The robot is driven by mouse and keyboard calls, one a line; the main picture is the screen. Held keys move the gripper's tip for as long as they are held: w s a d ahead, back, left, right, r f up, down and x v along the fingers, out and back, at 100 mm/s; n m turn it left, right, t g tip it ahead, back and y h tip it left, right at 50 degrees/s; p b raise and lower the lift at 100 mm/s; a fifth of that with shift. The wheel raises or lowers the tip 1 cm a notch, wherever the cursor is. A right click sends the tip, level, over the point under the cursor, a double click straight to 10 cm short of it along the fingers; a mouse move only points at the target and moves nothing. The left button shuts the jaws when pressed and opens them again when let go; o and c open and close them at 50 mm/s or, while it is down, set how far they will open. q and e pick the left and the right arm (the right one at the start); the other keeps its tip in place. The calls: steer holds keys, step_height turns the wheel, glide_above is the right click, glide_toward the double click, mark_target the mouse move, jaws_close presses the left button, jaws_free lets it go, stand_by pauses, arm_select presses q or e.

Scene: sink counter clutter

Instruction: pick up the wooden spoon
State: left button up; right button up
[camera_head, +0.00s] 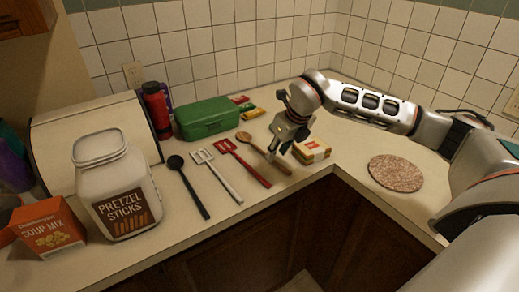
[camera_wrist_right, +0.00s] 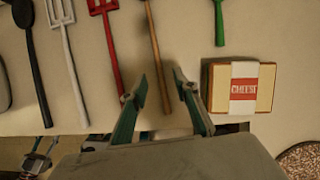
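The wooden spoon (camera_head: 245,138) lies on the counter beside the red slotted turner. Its handle runs toward the counter's front edge and is partly hidden by my right gripper (camera_head: 285,151) in the head view. In the right wrist view the spoon handle (camera_wrist_right: 156,52) points down between the two spread fingers of the right gripper (camera_wrist_right: 160,82). The gripper is open and empty; I cannot tell its exact height above the handle. The spoon's bowl is outside the wrist view.
A red turner (camera_head: 243,163), a white slotted turner (camera_head: 217,176) and a black spoon (camera_head: 188,186) lie to the left. A cheese package (camera_head: 313,152) sits close on the right, and a round speckled board (camera_head: 396,173) lies farther right. A green box (camera_head: 207,118) stands behind.

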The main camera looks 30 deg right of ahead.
steer(key=shift+x, duration=1.4)
jaws_close()
steer(key=shift+r, duration=0.15)
